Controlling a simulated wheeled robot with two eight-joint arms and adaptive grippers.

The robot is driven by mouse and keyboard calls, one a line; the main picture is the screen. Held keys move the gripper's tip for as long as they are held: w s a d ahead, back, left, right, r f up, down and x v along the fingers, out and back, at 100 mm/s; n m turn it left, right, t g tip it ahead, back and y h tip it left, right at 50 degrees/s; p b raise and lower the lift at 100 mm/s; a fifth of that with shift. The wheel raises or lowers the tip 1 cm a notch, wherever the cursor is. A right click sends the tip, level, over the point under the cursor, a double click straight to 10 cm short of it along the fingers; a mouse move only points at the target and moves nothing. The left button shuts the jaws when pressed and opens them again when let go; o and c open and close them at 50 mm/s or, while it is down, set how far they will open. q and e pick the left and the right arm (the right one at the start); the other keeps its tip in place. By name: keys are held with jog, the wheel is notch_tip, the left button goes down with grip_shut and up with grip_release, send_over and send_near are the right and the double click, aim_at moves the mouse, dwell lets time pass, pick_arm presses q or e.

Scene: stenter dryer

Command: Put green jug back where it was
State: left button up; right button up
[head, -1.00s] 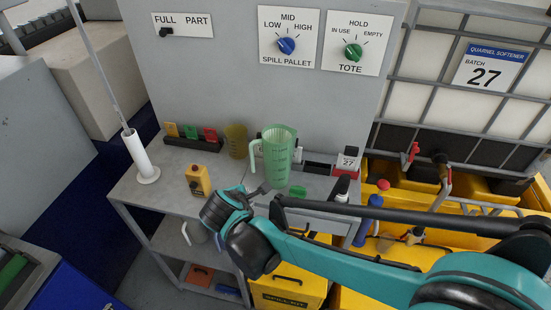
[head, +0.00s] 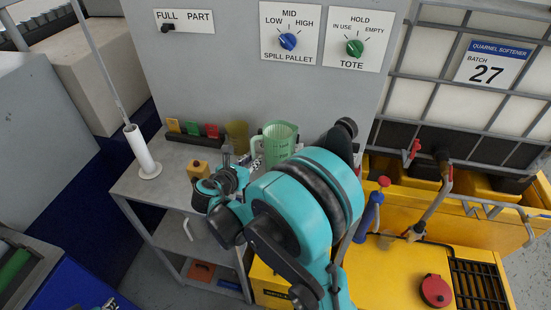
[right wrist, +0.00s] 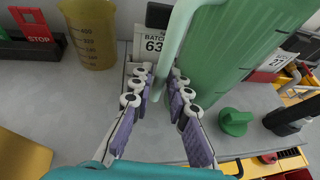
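The green jug (head: 281,139) is a translucent measuring jug standing upright on the grey bench; its lower part is hidden behind my right arm in the head view. Its wall (right wrist: 232,45) and pale green handle (right wrist: 178,45) fill the upper middle of the right wrist view. My right gripper (right wrist: 159,105) is open, with the lower end of the handle between its purple-padded fingers. Gaps show beside the handle. In the head view the right gripper (head: 233,160) is left of the jug. A small mechanical piece at the bottom-left edge may be my left gripper (head: 108,304).
An amber beaker (head: 237,134) stands left of the jug. A green knob-like item (right wrist: 234,122) and a dark bottle (right wrist: 293,115) are to the right. A yellow box (head: 198,169) sits at the bench's front.

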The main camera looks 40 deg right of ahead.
jog(key=shift+w+d+f, duration=0.3)
jog(key=shift+d, duration=0.2)
grip_shut()
jog(key=shift+r, duration=0.2)
